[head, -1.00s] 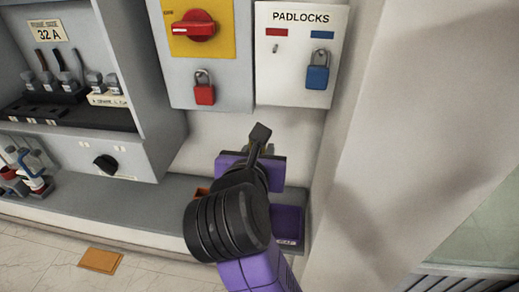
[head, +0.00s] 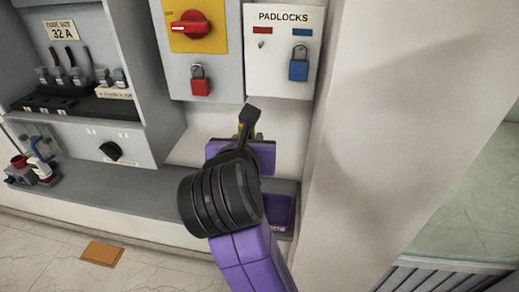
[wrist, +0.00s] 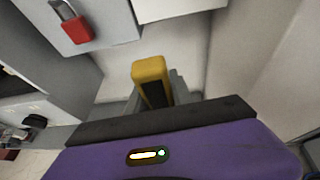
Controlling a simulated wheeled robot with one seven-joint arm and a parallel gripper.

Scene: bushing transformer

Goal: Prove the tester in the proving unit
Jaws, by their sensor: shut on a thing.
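My gripper (wrist: 153,97) is shut on a yellow and black tool, which looks like the tester (wrist: 150,72). It points away from my wrist, between the grey fingers. In the head view my gripper (head: 243,130) is in front of the pale wall, above the grey shelf, and only a bit of yellow shows there. My black and purple arm hides much of what lies behind it. I cannot make out the proving unit in either view.
A purple tray (head: 281,211) lies on the grey shelf (head: 125,190), right of my arm. Above are a red padlock (head: 200,85), a rotary switch (head: 190,25) and a padlock board (head: 283,55) with a blue padlock (head: 298,68). A pale wall (head: 370,110) closes the right side.

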